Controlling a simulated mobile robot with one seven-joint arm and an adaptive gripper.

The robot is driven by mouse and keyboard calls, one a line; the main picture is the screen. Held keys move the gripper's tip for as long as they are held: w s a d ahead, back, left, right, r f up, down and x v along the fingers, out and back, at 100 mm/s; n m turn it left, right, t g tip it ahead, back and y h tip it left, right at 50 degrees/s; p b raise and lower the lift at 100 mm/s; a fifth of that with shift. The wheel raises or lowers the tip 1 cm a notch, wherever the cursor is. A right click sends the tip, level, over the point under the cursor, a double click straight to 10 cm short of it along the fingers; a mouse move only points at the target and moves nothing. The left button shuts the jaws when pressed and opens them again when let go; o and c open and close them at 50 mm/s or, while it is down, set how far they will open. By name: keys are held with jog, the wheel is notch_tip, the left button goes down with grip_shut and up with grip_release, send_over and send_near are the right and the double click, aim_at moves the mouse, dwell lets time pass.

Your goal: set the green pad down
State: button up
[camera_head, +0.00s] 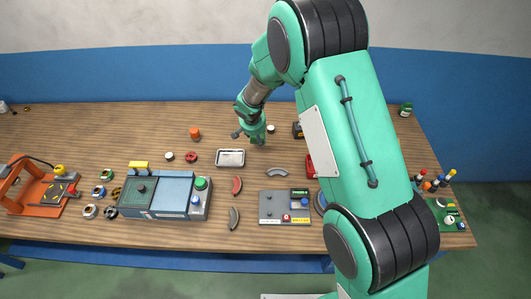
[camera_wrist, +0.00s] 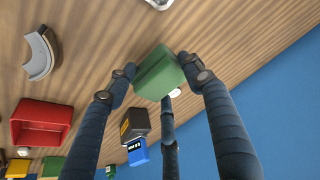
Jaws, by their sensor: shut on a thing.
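The green pad (camera_wrist: 158,74) is a small green block, held tilted between the dark fingers of my gripper (camera_wrist: 157,64) in the wrist view. Two fingers press its sides and a third dark finger shows behind it. My gripper also shows in the head view (camera_head: 249,133), over the back middle of the wooden table (camera_head: 330,262). There I cannot tell the pad apart from my green wrist. Table wood shows behind the pad in the wrist view; the gap beneath it is hard to judge.
A metal tray (camera_head: 230,158) lies just in front of my gripper. A grey curved piece (camera_wrist: 40,53), a red bin (camera_wrist: 41,122) and a black-and-yellow box (camera_wrist: 133,124) stand nearby. An orange cylinder (camera_head: 195,133) is to the left.

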jog(key=s+d+m, duration=0.1)
jog(key=s+d, duration=0.1)
jog(key=s, duration=0.4)
jog(key=s+d+m+b, duration=0.1)
jog(key=s+d, duration=0.2)
jog(key=s, duration=0.3)
jog(key=s+d+m+h+b, duration=0.1)
jog(key=s+d, duration=0.2)
jog(key=s, duration=0.2)
jog(key=shift+s+f, duration=0.1)
jog(key=shift+s, duration=0.3)
jog(key=shift+w+a+f+p, duration=0.2)
jog(key=shift+w+a, duration=0.55)
jog(key=shift+w, duration=1.8)
jog(key=shift+w+a+f+p, duration=0.1)
jog(key=shift+w+a+f, duration=0.45)
jog(key=shift+w, duration=2.05)
jog(key=shift+w+a+p, duration=0.15)
jog(key=shift+w+a, duration=0.85)
jog(key=shift+w, duration=1.55)
jog(key=shift+f, duration=1.75)
jog(key=shift+f+b, duration=0.1)
jog(key=shift+b, duration=0.2)
jog(key=o, duration=1.1)
jog(key=shift+c, duration=0.2)
